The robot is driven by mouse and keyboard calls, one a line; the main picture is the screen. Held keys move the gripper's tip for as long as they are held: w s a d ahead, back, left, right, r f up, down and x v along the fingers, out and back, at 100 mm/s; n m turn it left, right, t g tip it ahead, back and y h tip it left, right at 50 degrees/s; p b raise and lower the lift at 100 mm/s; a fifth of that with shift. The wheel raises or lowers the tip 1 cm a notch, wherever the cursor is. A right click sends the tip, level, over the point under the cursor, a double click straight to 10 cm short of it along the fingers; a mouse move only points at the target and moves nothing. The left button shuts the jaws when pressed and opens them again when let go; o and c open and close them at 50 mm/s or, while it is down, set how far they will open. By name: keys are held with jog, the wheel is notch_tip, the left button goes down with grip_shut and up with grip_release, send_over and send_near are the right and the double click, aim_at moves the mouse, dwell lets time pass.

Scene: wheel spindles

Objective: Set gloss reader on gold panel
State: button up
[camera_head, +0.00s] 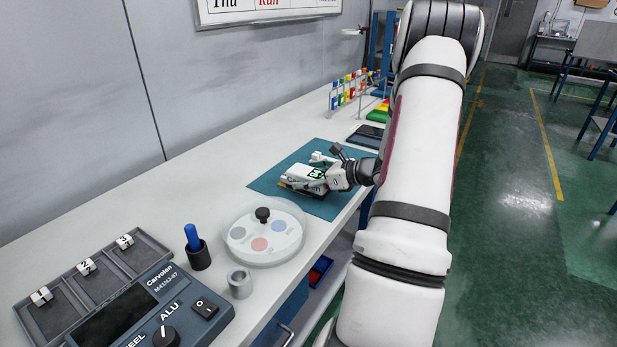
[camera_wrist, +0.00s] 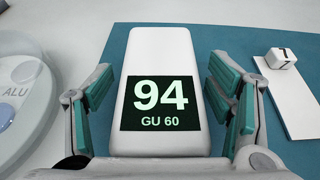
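The gloss reader (camera_wrist: 165,60) is a white block whose dark screen shows "94 GU 60". In the head view the gloss reader (camera_head: 305,173) lies flat over the teal mat. A thin gold-brown edge, seemingly the gold panel (camera_head: 285,184), shows under it; the reader hides most of it. My gripper (camera_wrist: 165,88) is around the reader, one teal-padded finger on each side. A narrow gap shows between each finger and the reader's side, so it looks open. In the head view my gripper (camera_head: 325,180) is low over the mat.
A pale plate with a white numbered cube (camera_wrist: 282,58) lies on the teal mat (camera_head: 265,184), close to the reader. A round tray with coloured discs (camera_head: 264,235) stands nearer on the bench.

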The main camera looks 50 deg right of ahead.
jog(key=shift+r, duration=0.15)
jog(key=v, duration=1.2)
jog(key=shift+p, duration=0.3)
jog(key=w+a+r+n+g+y, duration=0.25)
jog(key=a+n, duration=0.25)
jog(key=a, duration=0.5)
jog(key=w+a+r+n+g+y, duration=0.1)
jog(key=a+r+n+g, duration=0.25)
jog(key=a+n, duration=0.4)
jog(key=w+a+r+n+g+y, duration=0.2)
jog(key=a+r+n, duration=0.15)
jog(key=a, duration=0.75)
jog(key=s+a+r+n+h, duration=0.1)
jog(key=s+a+n+h, duration=0.2)
jog(key=s+a+n, duration=0.4)
jog(key=s+a+r+n+g+h, duration=0.1)
jog(key=s+a+n+h, duration=0.3)
jog(key=n, duration=0.7)
jog(key=s+a+r, duration=0.1)
jog(key=s+a, duration=0.1)
jog(key=s, duration=0.2)
jog(key=shift+a+r+n+g, duration=0.3)
jog(key=shift+a+n, duration=0.1)
